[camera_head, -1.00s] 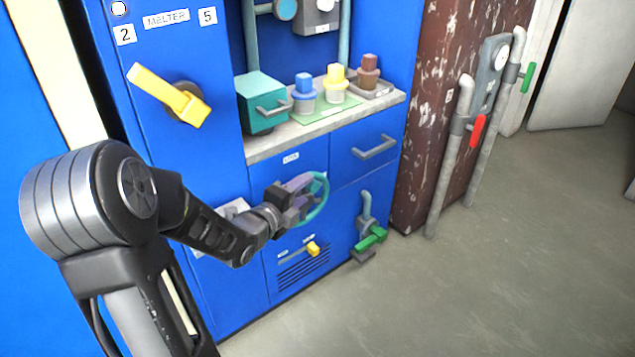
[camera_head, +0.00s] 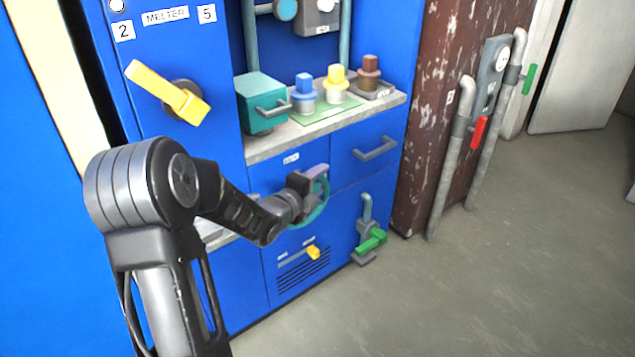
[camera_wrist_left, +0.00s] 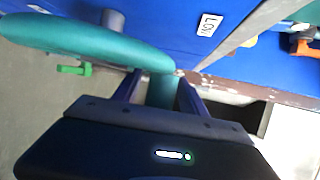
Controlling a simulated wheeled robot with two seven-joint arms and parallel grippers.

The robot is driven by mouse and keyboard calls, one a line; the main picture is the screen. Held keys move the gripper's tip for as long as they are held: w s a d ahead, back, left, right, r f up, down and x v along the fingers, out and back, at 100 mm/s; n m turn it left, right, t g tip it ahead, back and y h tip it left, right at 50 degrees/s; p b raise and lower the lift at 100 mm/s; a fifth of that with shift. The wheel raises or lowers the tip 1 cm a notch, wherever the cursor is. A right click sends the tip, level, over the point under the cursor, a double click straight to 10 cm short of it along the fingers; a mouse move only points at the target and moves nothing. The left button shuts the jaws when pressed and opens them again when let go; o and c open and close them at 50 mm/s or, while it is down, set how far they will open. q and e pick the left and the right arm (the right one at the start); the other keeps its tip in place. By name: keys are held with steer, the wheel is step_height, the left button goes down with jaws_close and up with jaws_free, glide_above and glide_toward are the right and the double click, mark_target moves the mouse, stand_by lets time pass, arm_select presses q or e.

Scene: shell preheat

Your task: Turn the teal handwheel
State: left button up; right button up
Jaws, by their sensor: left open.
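The teal handwheel (camera_head: 323,208) is on the front of the blue cabinet in the head view, partly hidden behind my left gripper. My left gripper (camera_head: 318,176) is at the wheel's upper part. In the left wrist view the wheel's rim (camera_wrist_left: 95,42) crosses the upper left, close to the camera. A teal part of the wheel lies between the two open fingers of my left gripper (camera_wrist_left: 160,85). I cannot tell whether the fingers touch it. My right gripper is not in view.
A yellow lever (camera_head: 168,92) is on the upper cabinet. A teal box (camera_head: 262,100) and several capped pots stand on the counter (camera_head: 275,143). The floor at right is free.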

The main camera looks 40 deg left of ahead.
arm_select(q)
steer(key=shift+c, duration=0.5)
jaws_close()
stand_by(0.8)
